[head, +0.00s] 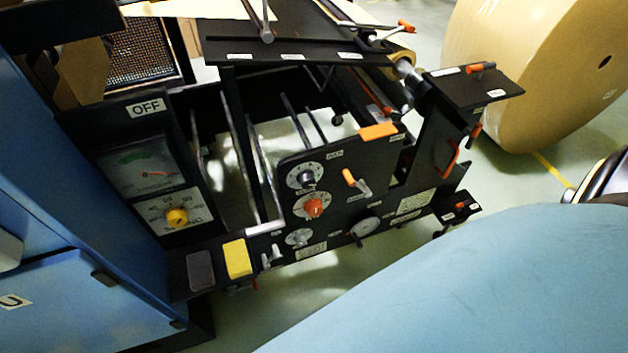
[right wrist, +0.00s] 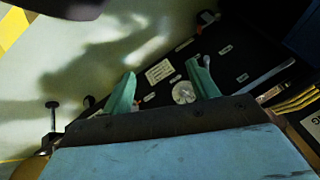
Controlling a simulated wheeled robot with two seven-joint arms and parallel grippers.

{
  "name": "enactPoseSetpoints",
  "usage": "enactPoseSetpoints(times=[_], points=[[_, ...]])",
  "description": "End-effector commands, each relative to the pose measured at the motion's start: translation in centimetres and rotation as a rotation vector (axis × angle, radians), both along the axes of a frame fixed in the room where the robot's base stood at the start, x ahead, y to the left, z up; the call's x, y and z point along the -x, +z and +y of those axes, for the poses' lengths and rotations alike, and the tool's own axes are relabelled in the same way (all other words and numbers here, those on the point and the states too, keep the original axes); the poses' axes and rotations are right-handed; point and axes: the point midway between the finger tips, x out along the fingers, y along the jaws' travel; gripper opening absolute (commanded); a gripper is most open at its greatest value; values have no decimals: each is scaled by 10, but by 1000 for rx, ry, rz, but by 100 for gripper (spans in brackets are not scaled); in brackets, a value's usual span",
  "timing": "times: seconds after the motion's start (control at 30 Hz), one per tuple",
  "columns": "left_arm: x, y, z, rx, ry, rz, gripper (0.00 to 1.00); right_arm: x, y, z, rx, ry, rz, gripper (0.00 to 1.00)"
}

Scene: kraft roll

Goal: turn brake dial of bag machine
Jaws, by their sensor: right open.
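The bag machine's black control panel (head: 340,190) is in the middle of the head view. It carries a dial with an orange-red knob (head: 314,206), a dial with a black knob (head: 306,177) above it and a smaller pale dial (head: 299,237) below. A round grey disc (head: 366,226) sits lower right. The labels are too small to read, so I cannot tell which is the brake dial. In the right wrist view my right gripper (right wrist: 163,88) is open with green fingers. A pale round disc (right wrist: 184,92) on the panel shows between them, apparently beyond the fingertips. My left gripper is out of view.
An orange-handled lever (head: 356,184) sticks out beside the dials. A gauge box (head: 150,165) with a yellow knob (head: 177,218) stands left, by a blue cabinet (head: 70,270). A large kraft roll (head: 540,70) stands at back right. Floor is clear below the panel.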

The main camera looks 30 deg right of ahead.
Motion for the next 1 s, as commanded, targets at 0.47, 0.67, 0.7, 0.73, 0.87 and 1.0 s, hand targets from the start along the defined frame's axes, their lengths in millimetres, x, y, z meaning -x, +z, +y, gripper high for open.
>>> enactPoseSetpoints(times=[0.47, 0.67, 0.7, 0.73, 0.87, 1.0], points=[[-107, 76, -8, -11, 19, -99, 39, -161, 203, -27, -1284, -1034, -730, 60], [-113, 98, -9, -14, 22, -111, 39, -165, 242, -43, -1535, -1124, -807, 60], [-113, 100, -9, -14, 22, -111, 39, -166, 245, -44, -1551, -1129, -812, 60], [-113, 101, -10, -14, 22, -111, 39, -169, 247, -45, -1559, -1131, -815, 60], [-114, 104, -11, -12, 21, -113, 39, -185, 248, -49, -1565, -1133, -817, 60], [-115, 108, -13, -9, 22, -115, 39, -213, 248, -56, -1563, -1130, -818, 60]])
